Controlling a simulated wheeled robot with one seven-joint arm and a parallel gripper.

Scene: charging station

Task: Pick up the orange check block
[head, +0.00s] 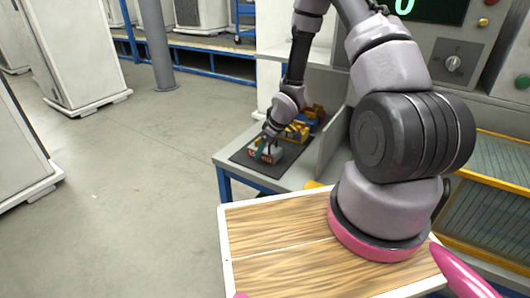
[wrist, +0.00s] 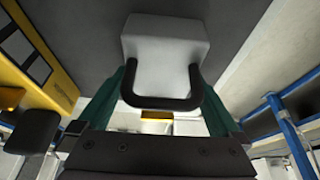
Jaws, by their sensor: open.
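My gripper (head: 267,143) reaches down to the work surface in the head view, at a small block (head: 270,155) with red-orange and pale grey faces near the front of the dark mat. In the wrist view my gripper (wrist: 162,82) is open, its green fingers on either side of a black U-shaped handle. The handle is on a light grey block (wrist: 165,38), which lies between and beyond the fingertips. I cannot tell whether a finger touches it. No orange shows on this block in the wrist view. The fingers partly hide the block in the head view.
Yellow and blue items (head: 297,131) stand just behind on the mat (head: 243,157). A yellow-and-black item (wrist: 35,60) is at left in the wrist view. A grey upright panel (head: 332,143) borders the mat on the right. Open floor (head: 150,180) lies to the left.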

